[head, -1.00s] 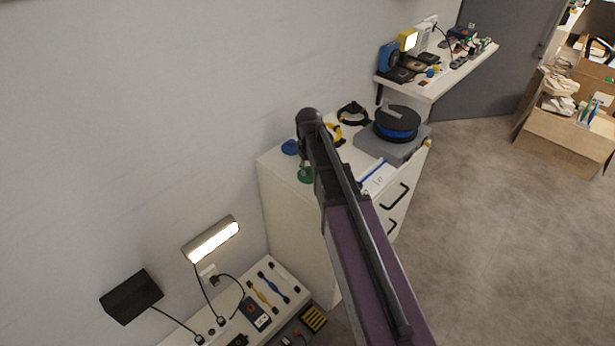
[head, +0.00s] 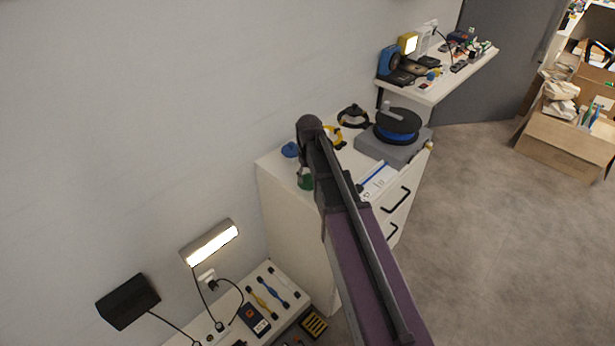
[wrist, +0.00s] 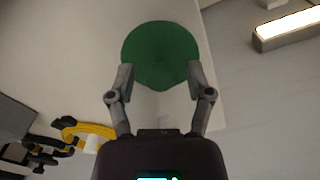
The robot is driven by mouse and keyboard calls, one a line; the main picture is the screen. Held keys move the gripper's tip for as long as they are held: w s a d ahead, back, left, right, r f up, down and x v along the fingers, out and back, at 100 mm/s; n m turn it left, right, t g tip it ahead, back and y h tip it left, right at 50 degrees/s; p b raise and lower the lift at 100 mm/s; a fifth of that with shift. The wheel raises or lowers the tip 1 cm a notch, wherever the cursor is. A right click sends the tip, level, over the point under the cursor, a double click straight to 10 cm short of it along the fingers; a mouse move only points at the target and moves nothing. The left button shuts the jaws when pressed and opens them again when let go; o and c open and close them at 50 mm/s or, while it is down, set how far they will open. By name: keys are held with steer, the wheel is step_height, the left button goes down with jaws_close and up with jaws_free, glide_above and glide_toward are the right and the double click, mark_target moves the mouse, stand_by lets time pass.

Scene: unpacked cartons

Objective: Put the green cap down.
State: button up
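The green cap (wrist: 160,52) is between the two fingers of my gripper (wrist: 159,82) in the wrist view. The fingertips meet its narrower lower part from both sides, and its wide round face points away from the palm. In the head view the green cap (head: 305,181) shows only partly beside my arm, over the near left end of the white cabinet top (head: 275,163). Whether the cap touches the cabinet top cannot be told.
A blue object (head: 290,149) lies left of my arm on the cabinet. A yellow object (head: 334,134), a black ring (head: 353,117) and a grey box (head: 393,148) with a dark blue spool stand farther back. A lit lamp (head: 212,243) is on the wall at lower left.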

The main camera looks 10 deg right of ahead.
mark_target(309, 175)
steer(key=shift+r, duration=0.15)
step_height(309, 175, up, 12)
steer(key=p, duration=1.2)
stand_by(0.4)
stand_by(0.6)
steer(key=s+m, duration=0.2)
steer(key=s, duration=1.6)
steer(key=shift+a, duration=0.2)
steer(key=shift+r, duration=0.1)
steer(key=shift+r+p, duration=0.2)
steer(key=shift+p, duration=0.2)
